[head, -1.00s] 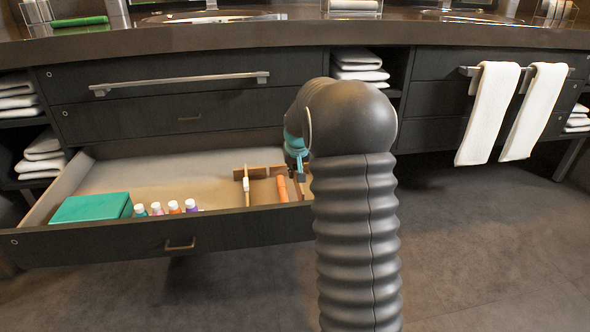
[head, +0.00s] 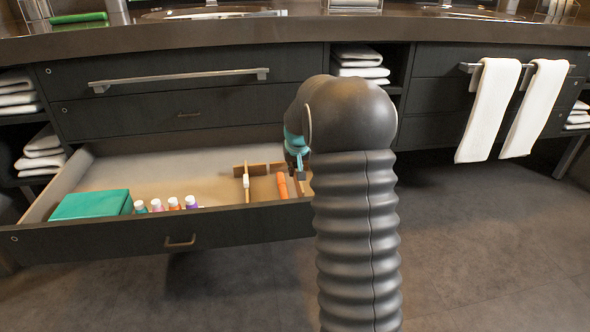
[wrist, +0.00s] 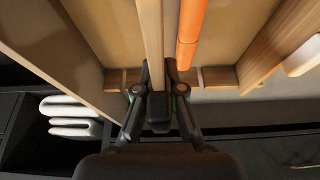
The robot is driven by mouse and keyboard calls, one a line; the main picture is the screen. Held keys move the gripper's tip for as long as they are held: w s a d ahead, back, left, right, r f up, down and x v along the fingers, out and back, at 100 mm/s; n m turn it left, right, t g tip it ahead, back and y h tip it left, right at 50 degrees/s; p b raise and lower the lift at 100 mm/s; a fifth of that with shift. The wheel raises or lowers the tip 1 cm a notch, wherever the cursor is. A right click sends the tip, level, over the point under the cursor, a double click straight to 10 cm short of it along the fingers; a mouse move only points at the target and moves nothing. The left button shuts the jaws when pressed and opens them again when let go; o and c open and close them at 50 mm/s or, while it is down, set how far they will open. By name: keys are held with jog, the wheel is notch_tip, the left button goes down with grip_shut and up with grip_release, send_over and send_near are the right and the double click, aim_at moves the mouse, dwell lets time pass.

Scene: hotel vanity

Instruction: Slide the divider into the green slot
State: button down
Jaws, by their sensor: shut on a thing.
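The divider (wrist: 150,38) is a light wooden strip seen edge-on in the wrist view, running up from between my fingers. My gripper (wrist: 159,82) is shut on its near end. A notched wooden crosspiece (wrist: 217,77) lies by the fingertips. A small green mark (wrist: 174,103) shows beside the right finger; I cannot tell whether it is the green slot. Whether the divider sits in a slot is hidden by the fingers. In the head view my gripper (head: 298,160) is over the right part of the open drawer (head: 110,236), partly hidden by my arm.
An orange stick (wrist: 190,30) lies just right of the divider; it also shows in the head view (head: 282,185). Another wooden strip (wrist: 278,45) stands farther right. The drawer's left holds a teal box (head: 90,205) and several small bottles (head: 174,204). The middle drawer floor is clear.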

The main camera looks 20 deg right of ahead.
aim_at(296, 167)
jog(key=shift+f+b, duration=0.85)
jog(key=shift+f, duration=1.8)
dwell(1.1)
jog(key=c, duration=1.2)
grip_release()
jog(key=v, duration=1.1)
jog(key=shift+s+a+r, duration=0.1)
jog(key=shift+s+r, duration=0.15)
jog(key=shift+r, duration=0.2)
